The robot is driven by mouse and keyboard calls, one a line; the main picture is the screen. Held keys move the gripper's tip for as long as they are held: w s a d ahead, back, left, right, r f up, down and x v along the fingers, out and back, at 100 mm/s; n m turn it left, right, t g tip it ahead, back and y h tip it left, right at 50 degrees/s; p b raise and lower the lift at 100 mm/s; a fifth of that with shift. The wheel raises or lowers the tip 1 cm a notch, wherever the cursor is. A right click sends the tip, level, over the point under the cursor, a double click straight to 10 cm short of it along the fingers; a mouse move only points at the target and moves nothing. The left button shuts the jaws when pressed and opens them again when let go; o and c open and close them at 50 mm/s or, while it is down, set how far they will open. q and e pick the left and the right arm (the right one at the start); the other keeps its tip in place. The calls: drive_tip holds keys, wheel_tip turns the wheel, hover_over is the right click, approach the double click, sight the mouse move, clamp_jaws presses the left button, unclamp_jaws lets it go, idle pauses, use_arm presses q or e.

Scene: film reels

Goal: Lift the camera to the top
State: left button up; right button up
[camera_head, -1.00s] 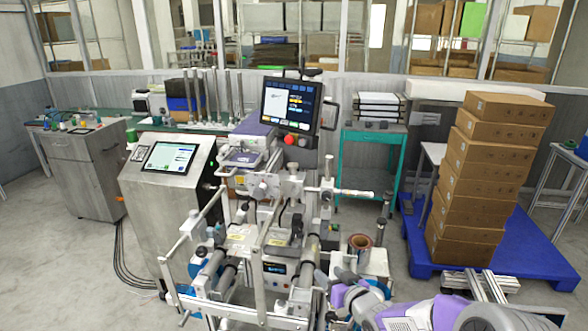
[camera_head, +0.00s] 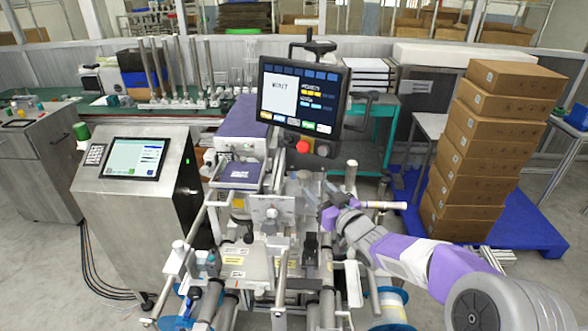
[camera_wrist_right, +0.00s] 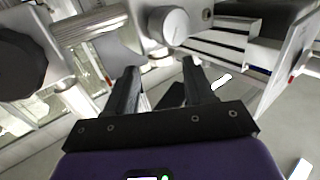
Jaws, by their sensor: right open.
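My right gripper (camera_head: 326,200) is at the upper right of the metal film-reel machine (camera_head: 240,262), below the monitor. In the right wrist view my open fingers (camera_wrist_right: 160,72) point towards the machine's metal parts, with nothing clearly held between them. A round silver knob (camera_wrist_right: 177,27) on a metal block lies just beyond the fingertips. I cannot tell for sure which part of the machine is the camera; a pale block on a post (camera_head: 303,188) stands just left of my right gripper. My left gripper is not in view.
The monitor (camera_head: 302,97) with a red button (camera_head: 303,146) hangs above my gripper. A horizontal bar (camera_head: 385,205) extends right, close to my wrist. A control cabinet (camera_head: 135,215) stands left. Stacked cartons (camera_head: 485,150) stand on a blue pallet (camera_head: 535,228) at right.

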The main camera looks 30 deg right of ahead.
sight(306, 180)
drive_tip(key=shift+w+a, duration=0.15)
drive_tip(key=shift+w, duration=2.9)
drive_tip(key=shift+c, duration=0.3)
drive_tip(key=shift+r, duration=0.1)
clamp_jaws()
